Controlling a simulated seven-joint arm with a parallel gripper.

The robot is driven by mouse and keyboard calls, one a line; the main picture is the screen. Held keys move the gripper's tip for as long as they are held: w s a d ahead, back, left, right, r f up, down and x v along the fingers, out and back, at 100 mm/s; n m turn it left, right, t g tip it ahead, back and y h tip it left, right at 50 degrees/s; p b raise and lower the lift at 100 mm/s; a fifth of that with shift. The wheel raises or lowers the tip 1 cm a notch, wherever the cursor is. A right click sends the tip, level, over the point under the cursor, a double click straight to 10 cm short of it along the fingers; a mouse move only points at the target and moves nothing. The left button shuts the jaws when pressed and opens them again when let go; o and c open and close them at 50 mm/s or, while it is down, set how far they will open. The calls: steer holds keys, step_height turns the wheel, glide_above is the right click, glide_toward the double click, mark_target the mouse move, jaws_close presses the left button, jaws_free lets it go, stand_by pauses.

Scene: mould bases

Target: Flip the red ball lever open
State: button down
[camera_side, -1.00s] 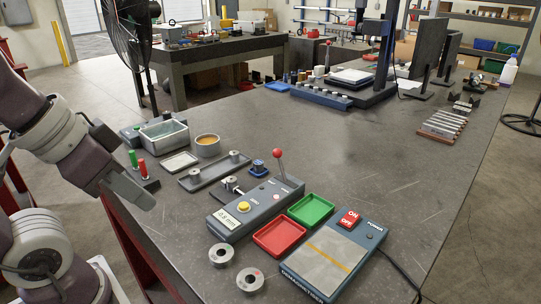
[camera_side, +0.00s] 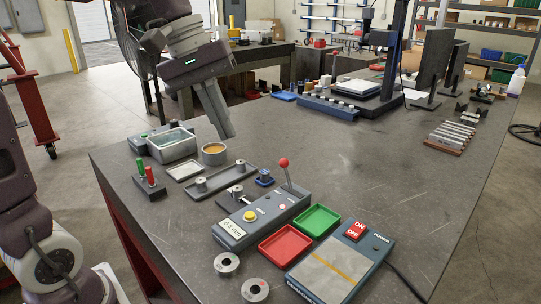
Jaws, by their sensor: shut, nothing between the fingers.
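The red ball lever (camera_side: 284,163) stands up from the far end of a grey-blue box (camera_side: 262,214). Its thin metal rod leans slightly left toward the red ball. The box also has a yellow button, a small display and a metal plunger fixture at its left side. My gripper (camera_side: 228,136) points down over the bench, to the upper left of the lever and well apart from it. Its fingers are together and hold nothing. Nothing hides the lever.
Red (camera_side: 285,245) and green (camera_side: 317,220) trays and a demagnetizer (camera_side: 341,265) lie right of the box. A metal bin (camera_side: 171,145), a round cup (camera_side: 214,153) and a long grey tray (camera_side: 222,182) lie left. The bench's right middle is clear.

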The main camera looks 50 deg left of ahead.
steer(key=w+a+f+n+h, duration=0.1)
steer(key=w+a+n+h, duration=0.3)
steer(key=w, duration=0.5)
steer(key=w+a+f+n+h, duration=0.2)
steer(key=a+f, duration=0.3)
steer(key=a, duration=0.3)
steer(key=w+a+f+n+h, duration=0.2)
steer(key=w+a+f+n, duration=0.3)
steer(key=a, duration=0.3)
steer(key=shift+f, duration=0.4)
steer(key=shift+w+d, duration=0.15)
glide_toward(287, 176)
steer(key=a+f, duration=0.2)
steer(key=d, duration=0.2)
steer(key=w+d, duration=0.1)
steer(key=d, duration=0.1)
steer(key=shift+d+r, duration=0.1)
steer(key=shift+r, duration=0.05)
